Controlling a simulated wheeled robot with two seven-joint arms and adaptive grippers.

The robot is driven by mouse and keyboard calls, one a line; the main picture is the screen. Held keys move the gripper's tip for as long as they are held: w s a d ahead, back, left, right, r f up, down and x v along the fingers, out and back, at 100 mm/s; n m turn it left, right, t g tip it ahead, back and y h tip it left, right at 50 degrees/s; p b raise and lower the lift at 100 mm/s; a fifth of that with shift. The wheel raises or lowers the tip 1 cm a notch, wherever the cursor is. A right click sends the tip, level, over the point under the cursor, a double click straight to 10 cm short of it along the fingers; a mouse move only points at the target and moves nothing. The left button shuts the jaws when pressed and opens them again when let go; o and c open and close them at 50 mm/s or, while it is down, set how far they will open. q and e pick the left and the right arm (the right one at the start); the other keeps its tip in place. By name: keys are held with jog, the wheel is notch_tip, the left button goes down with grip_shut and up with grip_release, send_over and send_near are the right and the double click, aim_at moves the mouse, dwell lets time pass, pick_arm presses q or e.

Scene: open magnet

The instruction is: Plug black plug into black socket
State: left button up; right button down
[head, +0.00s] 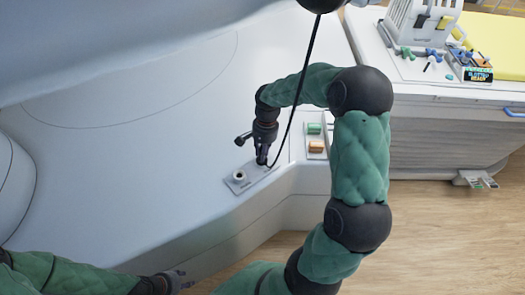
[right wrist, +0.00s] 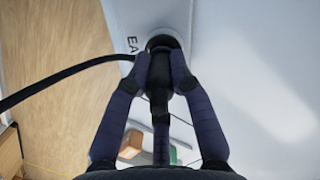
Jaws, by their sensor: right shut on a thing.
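My right gripper (head: 262,152) is shut on the black plug (right wrist: 160,78), one finger on each side of it and another below. The plug's front end meets the dark round socket (right wrist: 166,41) with a grey rim; how deep it sits is hidden. In the head view the plug (head: 262,160) is at the right end of a small grey panel (head: 251,183). A pale ring-shaped socket (head: 239,177) at the panel's left end is empty. My left gripper (head: 183,279) is low in the head view, away from the panel, with fingers apart and empty.
The black cable (head: 299,95) runs from the plug up past my right arm. Green (head: 314,128) and orange (head: 316,147) buttons sit right of the panel. A cart (head: 440,100) with a rack and coloured items stands at upper right. Wooden floor is clear at lower right.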

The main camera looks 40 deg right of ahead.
jog(key=shift+f, duration=0.65)
jog(key=c, duration=1)
grip_release()
jog(key=shift+r, duration=0.1)
notch_tip(320, 180, up, 12)
jog(key=d, duration=0.1)
jog(key=shift+w+d, duration=0.3)
